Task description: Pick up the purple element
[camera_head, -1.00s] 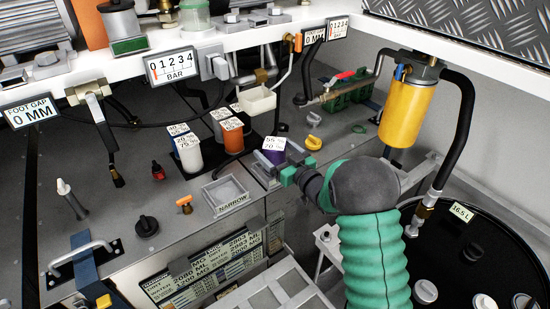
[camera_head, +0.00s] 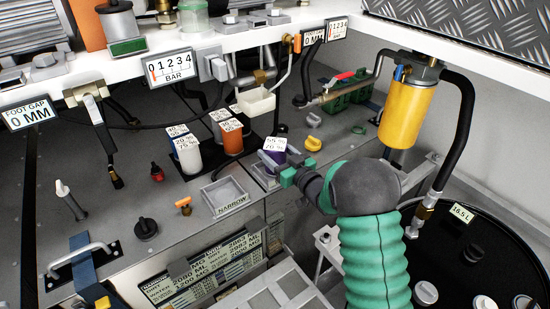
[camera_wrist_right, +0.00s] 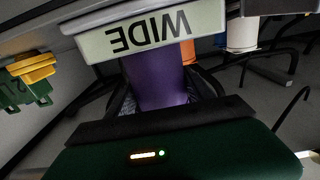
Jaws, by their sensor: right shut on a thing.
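The purple element (camera_head: 273,157) is a small cylinder with a white label on top reading 55 % and 70 %. It stands at the WIDE-marked spot near the front edge of the grey bench. My right gripper (camera_head: 279,170), with green parts, is shut on it from the front right. In the right wrist view the purple body (camera_wrist_right: 158,80) fills the middle, between the dark fingers, below the WIDE sign (camera_wrist_right: 152,32). Whether its base touches the bench is hidden. My left gripper is not in view.
White (camera_head: 189,155) and orange (camera_head: 232,138) labelled cylinders stand to its left. A NARROW tray (camera_head: 226,195) lies at the front left. A yellow knob (camera_head: 312,143) sits close to the right. A yellow filter (camera_head: 408,113) hangs farther right, above a black drum (camera_head: 460,265).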

